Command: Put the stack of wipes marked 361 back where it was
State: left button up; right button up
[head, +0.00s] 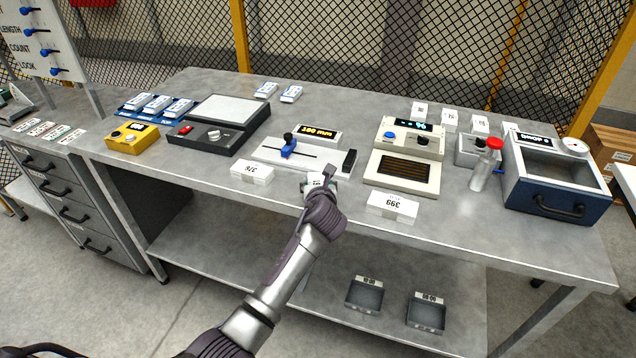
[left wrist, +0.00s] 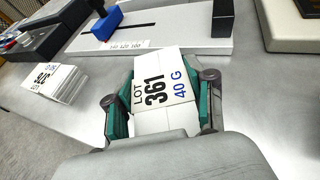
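The white stack of wipes marked 361 (left wrist: 160,85) lies between the teal-padded fingers of my left gripper (left wrist: 163,105). Its label also reads "LOT" and "40 G". The pads are very close to its sides, and I cannot tell whether they press on it. In the head view, my left gripper (head: 320,185) is low over the bench's front part, and the stack (head: 315,179) is mostly hidden behind it. I cannot tell whether the stack rests on the bench. My right gripper is not in view.
The stack marked 376 (head: 252,173) is to the left and the stack marked 399 (head: 392,206) to the right. Two grey bins (head: 365,294) (head: 427,312) stand on the lower shelf.

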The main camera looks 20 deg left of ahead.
pick_arm(q)
jog(key=o, duration=0.3)
jog(key=shift+o, duration=0.2)
jog(key=shift+r, duration=0.2)
jog(key=v, duration=1.2)
